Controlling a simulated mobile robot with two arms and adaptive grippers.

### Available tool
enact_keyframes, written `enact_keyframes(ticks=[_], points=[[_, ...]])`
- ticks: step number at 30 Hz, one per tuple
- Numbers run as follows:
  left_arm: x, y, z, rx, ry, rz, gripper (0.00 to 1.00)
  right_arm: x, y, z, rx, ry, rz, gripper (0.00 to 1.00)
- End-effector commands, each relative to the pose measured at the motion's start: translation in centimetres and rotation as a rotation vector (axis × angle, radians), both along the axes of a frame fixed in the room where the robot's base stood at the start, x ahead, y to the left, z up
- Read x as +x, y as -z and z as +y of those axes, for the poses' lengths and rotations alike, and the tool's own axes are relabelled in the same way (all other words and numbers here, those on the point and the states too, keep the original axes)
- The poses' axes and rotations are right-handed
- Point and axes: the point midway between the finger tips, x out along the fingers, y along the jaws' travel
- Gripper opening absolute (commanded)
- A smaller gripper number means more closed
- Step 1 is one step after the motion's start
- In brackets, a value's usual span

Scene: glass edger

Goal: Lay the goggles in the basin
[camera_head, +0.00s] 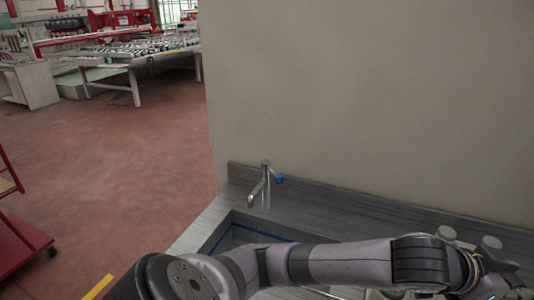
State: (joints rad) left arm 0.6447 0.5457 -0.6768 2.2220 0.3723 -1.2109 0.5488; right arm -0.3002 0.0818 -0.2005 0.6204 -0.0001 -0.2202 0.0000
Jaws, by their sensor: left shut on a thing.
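The basin (213,238) is sunk in the grey counter at the lower middle, with a blue line along its inner wall. My left arm crosses in front of it and hides much of its inside. My left gripper (508,290) is at the bottom right corner, right of the basin and partly cut off by the frame. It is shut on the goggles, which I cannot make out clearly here. My right gripper is not in view.
A metal tap (264,186) with a blue part stands behind the basin. A beige wall (370,100) rises behind the counter (330,205). A red cart (18,240) stands at the left. The red floor between is clear, with a machine table (130,62) far back.

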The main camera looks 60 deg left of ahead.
Motion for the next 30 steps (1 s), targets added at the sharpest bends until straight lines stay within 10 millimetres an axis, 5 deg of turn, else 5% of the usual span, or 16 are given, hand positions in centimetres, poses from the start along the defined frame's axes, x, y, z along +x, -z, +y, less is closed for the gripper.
enact_keyframes(ticks=[5, 12, 21, 30], points=[[-1.0, 0.3, 9.7, -0.029, -0.319, 0.008, 0.00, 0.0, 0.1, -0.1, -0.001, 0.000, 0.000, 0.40], [-1.7, 5.1, 20.7, -0.043, -0.580, 0.011, 0.00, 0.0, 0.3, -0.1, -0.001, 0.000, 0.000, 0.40], [-3.2, 12.3, 30.4, -0.027, -0.638, 0.004, 0.00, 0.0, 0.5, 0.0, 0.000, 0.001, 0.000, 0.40], [-6.6, 16.5, 38.5, -0.012, -0.594, -0.007, 0.00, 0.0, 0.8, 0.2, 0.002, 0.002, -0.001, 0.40]])
